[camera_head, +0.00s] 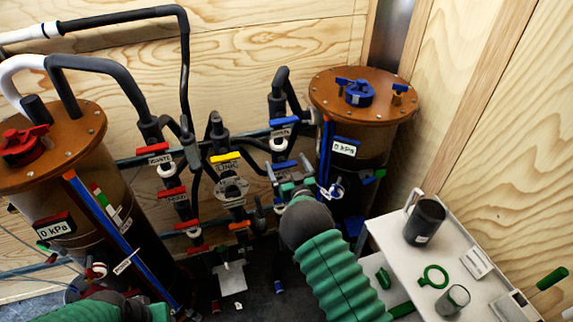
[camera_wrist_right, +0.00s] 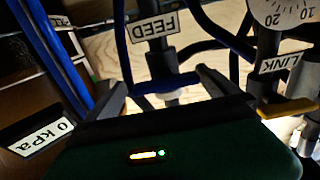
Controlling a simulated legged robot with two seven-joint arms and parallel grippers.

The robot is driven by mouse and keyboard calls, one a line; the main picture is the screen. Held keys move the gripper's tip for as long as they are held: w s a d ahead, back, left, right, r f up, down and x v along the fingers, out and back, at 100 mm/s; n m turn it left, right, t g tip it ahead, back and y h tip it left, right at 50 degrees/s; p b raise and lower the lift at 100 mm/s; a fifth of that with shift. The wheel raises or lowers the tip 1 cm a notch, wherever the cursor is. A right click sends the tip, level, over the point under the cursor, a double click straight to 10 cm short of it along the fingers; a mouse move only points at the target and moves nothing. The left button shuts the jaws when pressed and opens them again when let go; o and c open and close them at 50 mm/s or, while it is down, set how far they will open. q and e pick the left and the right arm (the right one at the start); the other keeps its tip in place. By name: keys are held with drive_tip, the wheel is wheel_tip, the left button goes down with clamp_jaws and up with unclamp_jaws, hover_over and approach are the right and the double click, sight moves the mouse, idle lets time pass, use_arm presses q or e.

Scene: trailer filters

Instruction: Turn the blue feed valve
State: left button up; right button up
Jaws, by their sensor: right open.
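A second blue handle (camera_head: 282,165) is close to the gripper. My left arm shows lower left; its gripper is not visible.
The yellow LINK handle (camera_head: 225,157) and a round gauge (camera_head: 231,188) are left of the gripper. Red handles (camera_head: 159,148) are farther left. Brown-lidded filters (camera_head: 366,95) flank the pipes. A white cart (camera_head: 407,256) with a dark cup (camera_head: 424,222) stands at right.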

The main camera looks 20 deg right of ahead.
drive_tip(key=shift+c, duration=0.9)
drive_tip(key=shift+a+r, duration=0.1)
drive_tip(key=shift+a, duration=0.4)
drive_tip(key=c, duration=1.1)
use_arm(q)
drive_tip(key=shift+a, duration=0.3)
use_arm(e)
drive_tip(key=shift+d, duration=0.15)
drive_tip(key=shift+c, duration=0.3)
